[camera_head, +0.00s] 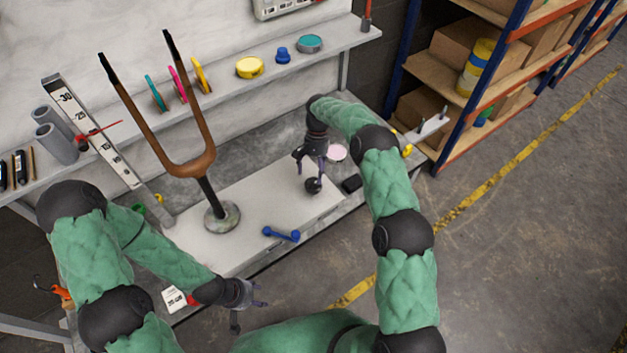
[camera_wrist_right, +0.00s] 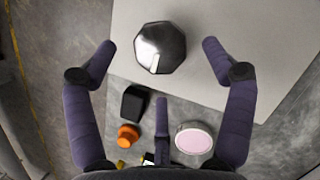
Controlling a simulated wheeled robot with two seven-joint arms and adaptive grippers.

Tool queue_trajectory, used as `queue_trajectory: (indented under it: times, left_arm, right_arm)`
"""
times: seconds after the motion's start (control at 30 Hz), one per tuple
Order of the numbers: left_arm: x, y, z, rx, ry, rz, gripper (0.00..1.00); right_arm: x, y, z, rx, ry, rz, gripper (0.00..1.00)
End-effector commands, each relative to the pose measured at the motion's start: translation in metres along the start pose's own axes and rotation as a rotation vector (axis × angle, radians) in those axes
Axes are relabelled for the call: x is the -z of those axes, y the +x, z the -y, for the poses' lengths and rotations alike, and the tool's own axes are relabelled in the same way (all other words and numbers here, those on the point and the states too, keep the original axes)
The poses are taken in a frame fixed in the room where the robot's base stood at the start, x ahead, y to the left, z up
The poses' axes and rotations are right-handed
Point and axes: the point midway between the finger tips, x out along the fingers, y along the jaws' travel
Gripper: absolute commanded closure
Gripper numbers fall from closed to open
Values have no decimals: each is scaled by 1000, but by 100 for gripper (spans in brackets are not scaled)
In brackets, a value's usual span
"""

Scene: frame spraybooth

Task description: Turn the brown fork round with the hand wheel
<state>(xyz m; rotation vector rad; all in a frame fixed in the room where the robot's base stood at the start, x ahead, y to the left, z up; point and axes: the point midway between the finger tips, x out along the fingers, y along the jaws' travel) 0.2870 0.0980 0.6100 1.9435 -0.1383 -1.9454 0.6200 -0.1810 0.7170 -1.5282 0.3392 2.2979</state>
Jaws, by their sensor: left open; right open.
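The brown fork (camera_head: 180,168) stands upright, prongs up with black tips, on a dark stem over a round grey base (camera_head: 222,217) on the pale bench board. A dark faceted knob (camera_head: 313,186), seemingly the hand wheel, sits on the board to the right of the fork. In the right wrist view the knob (camera_wrist_right: 160,47) is shiny and lies between the spread fingers, apart from them. My right gripper (camera_head: 312,165) is open over the knob, fingers pointing down; it also shows in the wrist view (camera_wrist_right: 160,60). My left gripper (camera_head: 250,304) is open and empty in front of the bench.
A blue tool (camera_head: 281,234) lies on the board between fork and front edge. A pink disc (camera_wrist_right: 194,139), an orange object (camera_wrist_right: 128,134) and a black block (camera_wrist_right: 134,103) lie near the knob. A shelf (camera_head: 290,75) with tape rolls runs behind the fork.

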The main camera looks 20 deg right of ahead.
Motion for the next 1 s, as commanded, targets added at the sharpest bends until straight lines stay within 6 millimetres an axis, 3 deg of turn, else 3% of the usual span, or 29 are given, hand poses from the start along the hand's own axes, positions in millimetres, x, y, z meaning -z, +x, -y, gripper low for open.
queue_trajectory:
  times: [0.2,0.4,1.0]
  left_arm:
    - [0,0,0,0,0,0,47]
    - [0,0,0,0,0,0,47]
    - [0,0,0,0,0,0,47]
  right_arm:
    - [0,-42,1,1,0,0,17]
    - [-1,-66,1,-1,0,3,17]
    - [-1,-74,0,-1,-1,5,17]
